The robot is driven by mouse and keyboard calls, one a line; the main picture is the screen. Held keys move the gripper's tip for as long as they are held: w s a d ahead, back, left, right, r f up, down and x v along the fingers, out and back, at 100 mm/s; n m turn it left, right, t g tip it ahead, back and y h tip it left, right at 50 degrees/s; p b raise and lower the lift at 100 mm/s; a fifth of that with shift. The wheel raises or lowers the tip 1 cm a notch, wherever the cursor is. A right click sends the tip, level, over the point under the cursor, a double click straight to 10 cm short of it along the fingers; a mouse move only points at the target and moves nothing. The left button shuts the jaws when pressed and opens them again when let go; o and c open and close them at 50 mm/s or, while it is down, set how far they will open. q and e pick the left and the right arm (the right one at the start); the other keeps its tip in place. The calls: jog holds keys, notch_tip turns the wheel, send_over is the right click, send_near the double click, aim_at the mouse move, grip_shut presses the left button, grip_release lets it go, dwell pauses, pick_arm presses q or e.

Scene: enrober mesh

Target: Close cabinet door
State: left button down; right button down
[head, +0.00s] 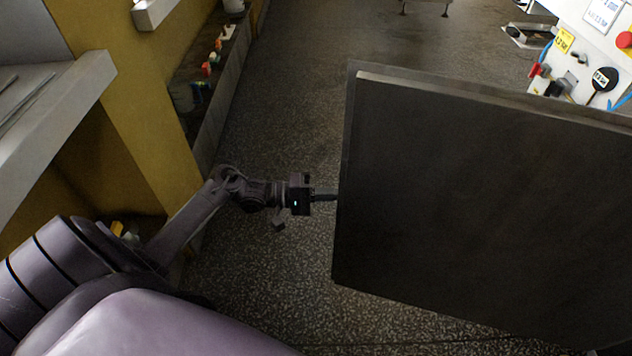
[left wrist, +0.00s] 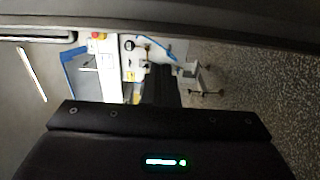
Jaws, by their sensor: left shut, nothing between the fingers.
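The cabinet door (head: 480,200) is a large dark grey panel that stands open and fills the right half of the head view. My left gripper (head: 328,195) is shut and empty, with its fingertips at the door's left edge. The tips are partly hidden by the door or touching it; I cannot tell which. In the left wrist view the gripper fingers (left wrist: 160,85) point forward, and a dark surface runs across the top. My right gripper is not in view.
A white machine panel (head: 590,45) with a red button and labels stands behind the door at the top right. A yellow wall (head: 120,110) and a ledge (head: 215,80) with small items line the left. Speckled floor (head: 290,110) lies clear between them.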

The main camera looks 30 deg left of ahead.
pick_arm(q)
jog(key=shift+s+d, duration=0.15)
jog(key=shift+s, duration=0.65)
jog(key=shift+s+d, duration=0.1)
jog(key=shift+s, duration=0.65)
